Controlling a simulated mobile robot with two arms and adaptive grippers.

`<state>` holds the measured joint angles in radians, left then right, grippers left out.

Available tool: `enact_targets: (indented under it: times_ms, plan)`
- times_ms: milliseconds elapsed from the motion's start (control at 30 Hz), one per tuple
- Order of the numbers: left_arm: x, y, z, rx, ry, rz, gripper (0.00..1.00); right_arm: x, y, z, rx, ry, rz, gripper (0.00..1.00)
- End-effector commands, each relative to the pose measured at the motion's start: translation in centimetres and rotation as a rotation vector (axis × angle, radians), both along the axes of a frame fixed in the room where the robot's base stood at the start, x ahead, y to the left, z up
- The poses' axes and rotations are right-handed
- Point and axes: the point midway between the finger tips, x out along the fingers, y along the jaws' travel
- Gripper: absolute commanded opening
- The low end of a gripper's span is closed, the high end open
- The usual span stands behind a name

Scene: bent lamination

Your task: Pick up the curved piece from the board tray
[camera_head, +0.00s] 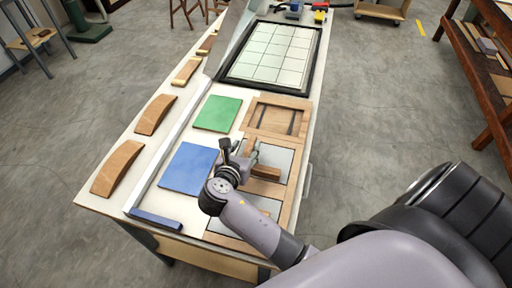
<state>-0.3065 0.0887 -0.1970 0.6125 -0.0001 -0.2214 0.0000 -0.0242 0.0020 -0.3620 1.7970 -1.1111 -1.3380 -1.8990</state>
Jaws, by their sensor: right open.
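A wooden tray (292,190) with grey panels lies at the near right of the workbench. A brown wooden piece (266,173) rests over the tray; its curve is hard to make out from here. My right gripper (239,152) is open, just left of this piece and over the tray's left side. The gripper and wrist hide part of the tray, and I cannot tell whether a finger touches the piece. Several clearly curved wooden pieces, one of them at the near left (118,167), lie along the bench's left edge. My left gripper is out of view.
A blue sheet (187,168) and a green sheet (218,113) lie left of the tray. A wooden frame with dark strips (277,118) is beyond it. A black-rimmed gridded panel (272,53) lies farther back. A blue bar (155,219) lies at the near-left corner.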

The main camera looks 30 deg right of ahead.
Motion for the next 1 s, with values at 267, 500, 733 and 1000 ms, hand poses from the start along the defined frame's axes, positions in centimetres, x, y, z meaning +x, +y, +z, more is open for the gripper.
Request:
enact_targets:
  times_ms: [267,500,733,1000]
  plan:
    - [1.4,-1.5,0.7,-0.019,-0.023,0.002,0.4,1.3,-1.7,-0.8,0.0,0.001,-0.002,0.43]
    - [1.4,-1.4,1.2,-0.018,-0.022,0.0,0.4,3.2,-4.0,-2.2,0.0,0.002,-0.001,0.43]
    - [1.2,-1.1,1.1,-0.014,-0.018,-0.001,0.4,3.5,-4.3,-2.5,0.001,0.0,0.001,0.43]
    - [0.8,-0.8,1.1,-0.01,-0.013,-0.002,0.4,3.5,-4.2,-2.5,0.002,0.001,0.0,0.29]
